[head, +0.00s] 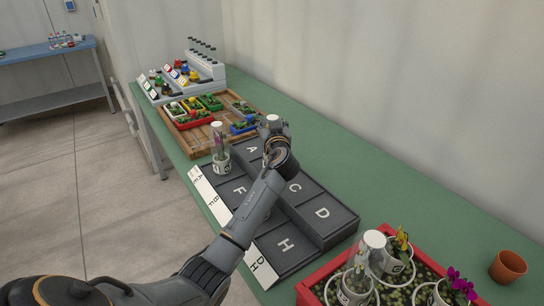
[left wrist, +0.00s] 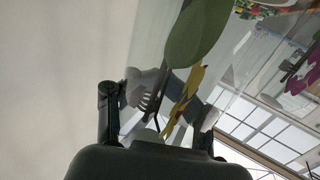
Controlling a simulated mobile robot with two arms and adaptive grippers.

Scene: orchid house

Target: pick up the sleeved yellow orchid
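A clear sleeved plant with a pale round top (head: 272,119) stands at the far end of the dark lettered tray, by cell A, partly hidden by my left arm. My left gripper (head: 275,143) is right at it. In the left wrist view yellow petals (left wrist: 190,92) and a large green leaf (left wrist: 192,35) show close in front of my left gripper (left wrist: 157,115). Its fingers are apart, one on each side of the yellow flower; whether they press on the clear sleeve cannot be told. My right gripper is not in view.
Another sleeved plant (head: 220,150) stands close left on the lettered tray (head: 322,212). A red tray (head: 312,290) at the front right holds several pots, one with yellow flowers (head: 402,238). A terracotta pot (head: 508,267) stands right. A wooden board (head: 190,139) with small coloured trays lies behind.

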